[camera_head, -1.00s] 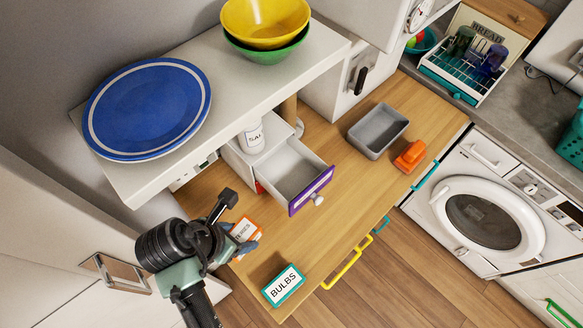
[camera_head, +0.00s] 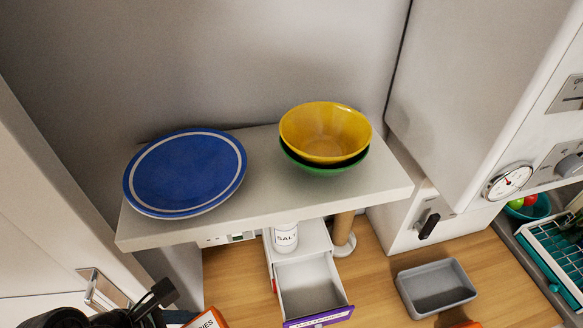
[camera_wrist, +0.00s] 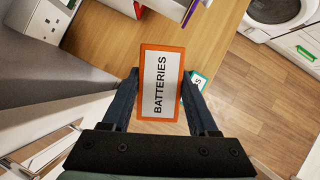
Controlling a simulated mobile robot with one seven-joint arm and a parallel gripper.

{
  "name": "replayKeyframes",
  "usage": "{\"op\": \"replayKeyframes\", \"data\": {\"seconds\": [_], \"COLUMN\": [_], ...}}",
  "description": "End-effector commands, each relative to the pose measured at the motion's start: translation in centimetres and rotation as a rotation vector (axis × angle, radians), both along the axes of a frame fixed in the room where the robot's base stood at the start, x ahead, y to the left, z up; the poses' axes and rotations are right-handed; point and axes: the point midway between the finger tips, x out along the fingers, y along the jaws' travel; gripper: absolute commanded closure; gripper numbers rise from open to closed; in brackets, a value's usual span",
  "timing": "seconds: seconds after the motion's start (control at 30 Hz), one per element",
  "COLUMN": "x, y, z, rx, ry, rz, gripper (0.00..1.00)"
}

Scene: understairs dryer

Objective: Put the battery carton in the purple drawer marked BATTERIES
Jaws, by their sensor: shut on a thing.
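The battery carton, orange with a white BATTERIES label, is between the fingers of my gripper (camera_wrist: 160,98) in the wrist view, where the carton (camera_wrist: 161,65) faces the camera. My gripper is shut on it. In the head view only a corner of the carton (camera_head: 207,320) shows at the bottom edge, and the fingers are cut off. The purple-fronted drawer (camera_head: 318,317) is pulled open, to the right of the carton. Its grey inside (camera_head: 308,287) looks empty. The lettering on its front is partly cut off by the frame edge.
A white shelf (camera_head: 222,220) with a blue plate (camera_head: 187,172) and stacked bowls (camera_head: 325,132) overhangs the drawer unit. A salt container (camera_head: 285,238) stands on the unit. A grey tray (camera_head: 436,288) sits to the right. A teal-edged box (camera_wrist: 198,84) is partly behind my gripper.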

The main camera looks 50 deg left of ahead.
Motion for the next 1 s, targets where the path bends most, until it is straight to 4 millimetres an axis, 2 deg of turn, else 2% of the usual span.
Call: {"op": "replayKeyframes", "data": {"seconds": [0.03,0.23,0.3,0.8,0.83,0.9,1.0], "x": [0.5,3.8,6.1,19.4,19.9,20.0,20.3], "y": [0.1,-0.1,-0.1,0.0,0.0,0.0,0.0], "z": [-1.2,-1.5,-1.0,-0.9,-1.1,-2.8,-3.8], "rx": [0.004,-0.005,0.002,0.0,0.001,-0.003,-0.001], "ry": [-0.039,-0.25,-0.243,-0.239,-0.238,-0.233,-0.235], "rz": [0.003,-0.001,-0.01,-0.005,-0.005,0.0,0.0], "gripper": [1.0,1.0,1.0,1.0,1.0,1.0,1.0]}}
